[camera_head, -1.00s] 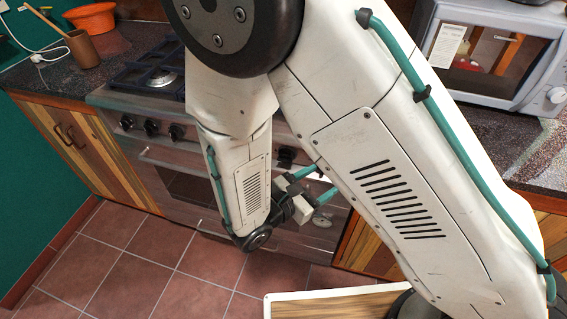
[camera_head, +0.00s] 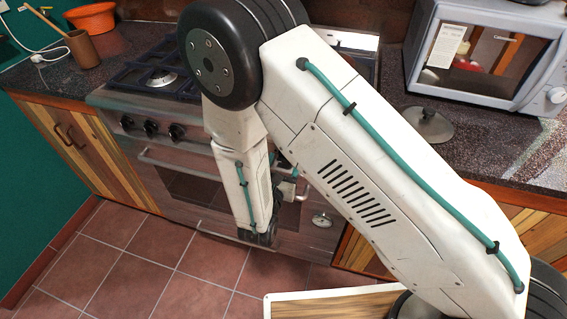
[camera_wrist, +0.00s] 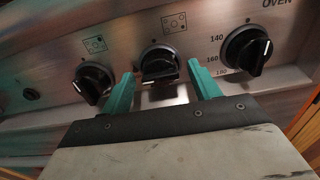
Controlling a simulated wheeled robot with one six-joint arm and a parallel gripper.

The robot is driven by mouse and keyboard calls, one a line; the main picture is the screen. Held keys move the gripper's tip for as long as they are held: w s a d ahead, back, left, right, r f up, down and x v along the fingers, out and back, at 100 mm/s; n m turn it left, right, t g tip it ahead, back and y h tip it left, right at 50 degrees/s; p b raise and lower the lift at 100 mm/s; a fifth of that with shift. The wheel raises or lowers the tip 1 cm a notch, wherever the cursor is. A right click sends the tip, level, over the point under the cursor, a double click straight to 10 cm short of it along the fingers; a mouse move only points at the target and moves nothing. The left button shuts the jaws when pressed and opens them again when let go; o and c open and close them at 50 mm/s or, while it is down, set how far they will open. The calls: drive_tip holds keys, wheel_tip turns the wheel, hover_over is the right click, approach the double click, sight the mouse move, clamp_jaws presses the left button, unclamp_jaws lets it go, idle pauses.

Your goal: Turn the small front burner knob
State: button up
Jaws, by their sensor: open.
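In the wrist view, a black knob (camera_wrist: 159,66) with a burner diagram above it sits on the steel stove front, between the two teal fingers of my open gripper (camera_wrist: 160,73). The fingertips lie one on each side of it; I cannot tell whether either touches. Another black knob (camera_wrist: 93,82) with a burner diagram is to the left, outside the left finger. In the head view, my gripper (camera_head: 287,174) is at the stove front, mostly hidden behind my forearm, and the knobs near it are hidden.
The oven knob (camera_wrist: 247,51) with temperature numbers is just right of the right finger. Several knobs (camera_head: 151,128) show at the stove's left. An oven handle (camera_head: 172,160) runs below them. A microwave (camera_head: 490,55) and a pot lid (camera_head: 428,124) stand on the right counter. The tiled floor is clear.

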drive_tip(key=shift+w, duration=0.1)
drive_tip(key=c, duration=1)
drive_tip(key=shift+o, duration=0.2)
drive_tip(key=shift+n, duration=0.3)
drive_tip(key=n, duration=0.3)
drive_tip(key=shift+n, duration=0.3)
drive_tip(key=n, duration=0.3)
drive_tip(key=shift+n, duration=0.3)
drive_tip(key=n, duration=0.6)
drive_tip(key=shift+n, duration=0.4)
